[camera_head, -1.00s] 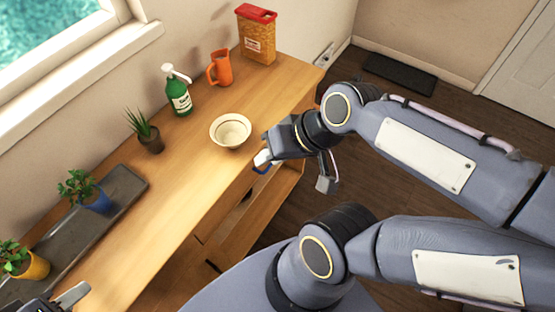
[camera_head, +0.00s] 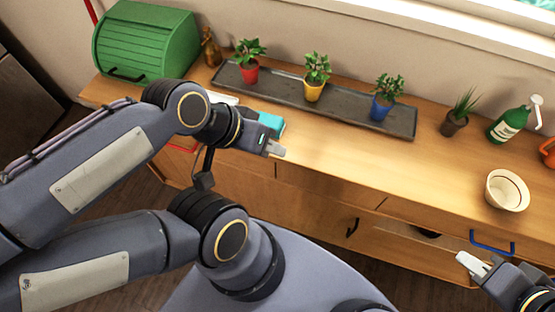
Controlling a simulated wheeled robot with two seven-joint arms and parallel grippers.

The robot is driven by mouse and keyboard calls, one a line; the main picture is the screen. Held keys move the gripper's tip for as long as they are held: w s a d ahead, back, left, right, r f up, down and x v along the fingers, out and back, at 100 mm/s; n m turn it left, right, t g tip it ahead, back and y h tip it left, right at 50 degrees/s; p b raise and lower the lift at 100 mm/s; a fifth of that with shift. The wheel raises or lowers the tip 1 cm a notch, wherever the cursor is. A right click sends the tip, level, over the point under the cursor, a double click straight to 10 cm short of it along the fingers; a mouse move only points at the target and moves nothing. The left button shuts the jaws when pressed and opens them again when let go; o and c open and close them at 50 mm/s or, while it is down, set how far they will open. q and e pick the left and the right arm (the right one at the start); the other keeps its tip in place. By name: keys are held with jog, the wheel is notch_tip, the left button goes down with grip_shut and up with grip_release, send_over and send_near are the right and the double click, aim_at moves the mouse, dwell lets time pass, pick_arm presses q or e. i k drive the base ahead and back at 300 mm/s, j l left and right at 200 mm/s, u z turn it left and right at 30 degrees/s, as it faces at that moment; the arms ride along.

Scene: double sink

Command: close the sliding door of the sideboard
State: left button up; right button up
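The wooden sideboard (camera_head: 330,205) runs across the view, with its front facing me. A black handle (camera_head: 352,228) sits on its front panel. To the right of it is a dark opening (camera_head: 428,233), and further right a blue handle (camera_head: 492,243). Which panel is the sliding door I cannot tell for sure. My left gripper (camera_head: 239,164) is open and empty at the sideboard's front edge, left of the black handle. My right gripper (camera_head: 473,265) is at the lower right, just below and left of the blue handle; its other finger is not clear.
On the top stand a green bread box (camera_head: 147,45), a dark tray (camera_head: 345,110) with several potted plants, a small plant (camera_head: 457,112), a green bottle (camera_head: 513,122) and a white bowl (camera_head: 506,190). A teal object (camera_head: 270,124) lies behind my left gripper.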

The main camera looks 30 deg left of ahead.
aim_at(328, 220)
jog(key=k+j+u, duration=0.45)
jog(key=k+j, duration=0.3)
jog(key=j+z, duration=0.15)
jog(key=j, duration=0.7)
jog(key=j+z, duration=0.15)
jog(key=j, duration=0.7)
jog(key=j+z, duration=0.15)
jog(key=j, duration=0.7)
jog(key=k+j+z, duration=0.15)
jog(key=j, duration=0.65)
